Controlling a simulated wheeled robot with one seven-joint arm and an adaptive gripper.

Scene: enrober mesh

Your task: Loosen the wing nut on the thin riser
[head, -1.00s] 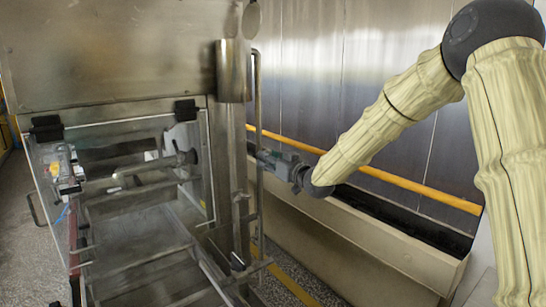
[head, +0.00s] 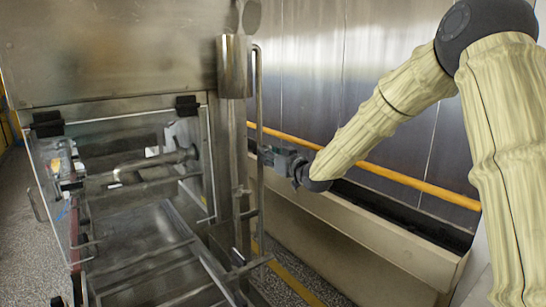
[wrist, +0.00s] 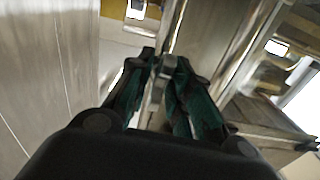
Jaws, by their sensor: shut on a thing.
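The thin riser (head: 259,110) is a slim upright metal tube at the right side of the machine frame, beside a thicker post. My gripper (head: 266,155) reaches it from the right, about halfway up. In the wrist view, my gripper (wrist: 162,85) has its two dark green-lined fingers closed around a small grey metal piece, the wing nut (wrist: 167,66), in front of the riser. The fingers hide most of the nut's sides, so its turn angle cannot be told. In the head view the nut is too small and covered to make out.
A broad steel post (head: 233,140) stands just left of the riser. A yellow rail (head: 400,180) and a beige trough (head: 370,235) run along the wall behind my arm. The machine's open frame with clear panels fills the left side.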

